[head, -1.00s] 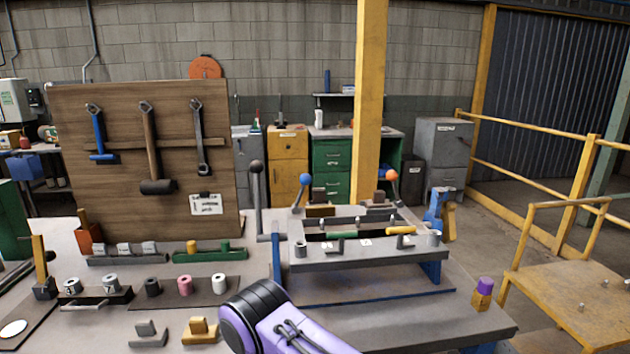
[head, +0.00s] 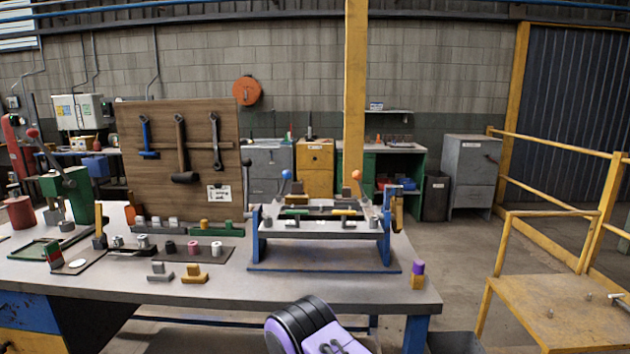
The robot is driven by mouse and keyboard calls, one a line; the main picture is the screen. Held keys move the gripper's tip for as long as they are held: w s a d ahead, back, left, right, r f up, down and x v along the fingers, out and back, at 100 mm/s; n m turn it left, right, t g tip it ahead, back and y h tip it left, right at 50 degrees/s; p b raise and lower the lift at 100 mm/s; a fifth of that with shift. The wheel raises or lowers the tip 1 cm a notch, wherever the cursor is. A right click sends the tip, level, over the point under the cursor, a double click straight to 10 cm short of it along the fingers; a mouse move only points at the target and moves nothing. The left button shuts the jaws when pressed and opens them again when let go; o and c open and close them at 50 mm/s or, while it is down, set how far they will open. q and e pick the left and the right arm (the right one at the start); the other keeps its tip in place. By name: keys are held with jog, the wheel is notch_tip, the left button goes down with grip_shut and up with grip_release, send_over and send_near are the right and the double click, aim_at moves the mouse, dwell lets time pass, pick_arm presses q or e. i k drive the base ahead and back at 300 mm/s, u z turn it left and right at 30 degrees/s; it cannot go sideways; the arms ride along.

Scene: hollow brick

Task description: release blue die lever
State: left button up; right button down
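The blue-knobbed lever (head: 286,175) stands up at the back left of the blue-legged die frame (head: 258,242) on the workbench. An orange-knobbed lever (head: 357,175) stands at the frame's back right. A black-knobbed lever (head: 246,163) rises at its left. The frame holds a green-handled bar (head: 296,212) and a yellow-handled bar (head: 344,212) on top. Neither of my grippers is in view. Only a purple and black link of my own arm shows at the bottom, well short of the frame and touching nothing I can see.
The workbench (head: 225,287) has small blocks and cylinders at its left and a purple-topped yellow block (head: 417,276) near its right end. A tool board (head: 160,190) stands behind. A yellow cart (head: 560,318) and railing stand right, with open floor between.

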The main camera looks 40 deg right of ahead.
aim_at(286, 175)
jog(key=z, duration=1)
jog(key=i, duration=0.35)
